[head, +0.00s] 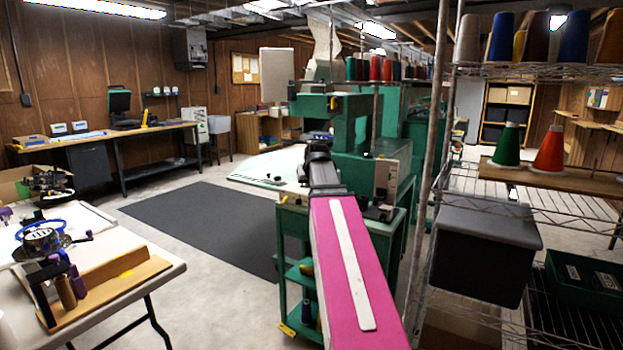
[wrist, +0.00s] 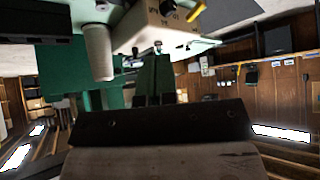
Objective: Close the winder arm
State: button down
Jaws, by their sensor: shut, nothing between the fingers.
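The green machine (head: 350,135) stands in the middle of the head view. A beige control box (head: 387,182) sits at its near right side; a beige box with a dial and switch markings (wrist: 165,22) shows at the top of the wrist view. In the head view my wrist hides the fingertips.
A white folding table (head: 105,240) with craft items stands at left. A wire shelf with thread cones (head: 550,150) and a grey bin (head: 485,245) is at right. The dark floor mat (head: 210,225) is clear.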

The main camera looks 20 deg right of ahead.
jog(key=d+r+t, duration=0.1)
jog(key=d+r, duration=0.2)
jog(key=r, duration=0.2)
jog(key=shift+w+d+r, duration=0.15)
jog(key=shift+w+r, duration=0.2)
jog(key=shift+w, duration=0.05)
jog(key=shift+w, duration=0.1)
jog(key=x, duration=0.8)
jog(key=r+x, duration=0.1)
jog(key=x, duration=0.3)
jog(key=shift+w+d+f, duration=0.15)
jog(key=shift+w+d, duration=0.05)
jog(key=shift+w, duration=0.3)
jog(key=shift+w+d+f, duration=0.1)
jog(key=shift+w+f, duration=0.05)
jog(key=shift+w, duration=0.5)
jog(key=shift+w+a+m+h, duration=0.15)
jog(key=shift+a+m+h, duration=0.1)
jog(key=shift+m+h, duration=0.25)
